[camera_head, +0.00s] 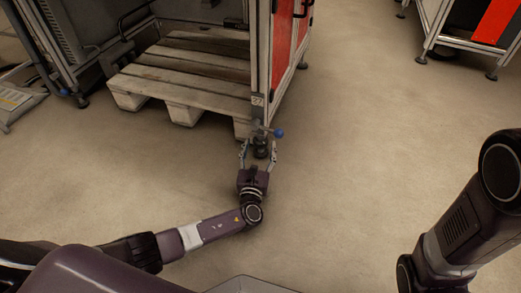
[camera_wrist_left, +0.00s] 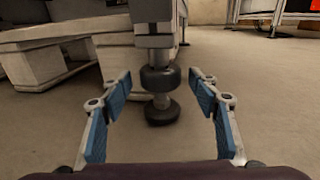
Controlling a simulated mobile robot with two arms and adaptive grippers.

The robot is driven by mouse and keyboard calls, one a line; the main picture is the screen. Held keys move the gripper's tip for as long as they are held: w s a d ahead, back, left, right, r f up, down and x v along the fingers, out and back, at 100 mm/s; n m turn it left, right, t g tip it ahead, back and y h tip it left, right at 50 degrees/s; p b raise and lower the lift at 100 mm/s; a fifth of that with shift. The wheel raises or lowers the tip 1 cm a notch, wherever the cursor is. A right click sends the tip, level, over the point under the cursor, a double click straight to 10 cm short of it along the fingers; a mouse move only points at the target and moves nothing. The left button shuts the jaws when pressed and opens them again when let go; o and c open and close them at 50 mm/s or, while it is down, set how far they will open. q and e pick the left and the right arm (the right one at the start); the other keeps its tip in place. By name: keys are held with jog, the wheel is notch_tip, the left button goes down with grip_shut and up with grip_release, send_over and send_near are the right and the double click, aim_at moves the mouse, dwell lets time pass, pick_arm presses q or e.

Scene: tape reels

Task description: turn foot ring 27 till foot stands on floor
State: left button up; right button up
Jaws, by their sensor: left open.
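The foot (camera_head: 262,151) is under the cabinet corner post, below a small plate marked 27 (camera_head: 257,100). In the left wrist view, a dark ring (camera_wrist_left: 160,78) sits on the post above a dark round foot pad (camera_wrist_left: 162,113), with a thin stem between. Whether the pad touches the floor I cannot tell. My left gripper (camera_head: 259,148) is open low over the floor. Its blue-padded fingers (camera_wrist_left: 161,88) stand on either side of the ring and stem, with visible gaps. My right gripper is out of view; only my right arm shows.
A wooden pallet (camera_head: 180,85) lies to the left, inside the cabinet frame (camera_head: 259,45). Another cabinet (camera_head: 465,45) stands at the upper right. The floor right of the foot is clear.

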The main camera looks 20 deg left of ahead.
pick_arm(q)
jog(key=shift+w, duration=0.4)
jog(key=c, duration=1.2)
jog(key=shift+a, duration=0.1)
jog(key=shift+a+m+h, duration=0.1)
jog(key=shift+m+h, duration=0.3)
jog(key=shift+h, duration=0.3)
jog(key=m+h, duration=0.1)
jog(key=h, duration=0.1)
jog(key=shift+a+m+h, duration=0.2)
jog(key=shift+m+h, duration=0.2)
jog(key=shift+a+m+g+h, duration=0.1)
jog(key=shift+m+g+h, duration=0.3)
jog(key=shift+m+h, duration=1.65)
jog(key=shift+n+h, duration=0.25)
jog(key=shift+h, duration=0.4)
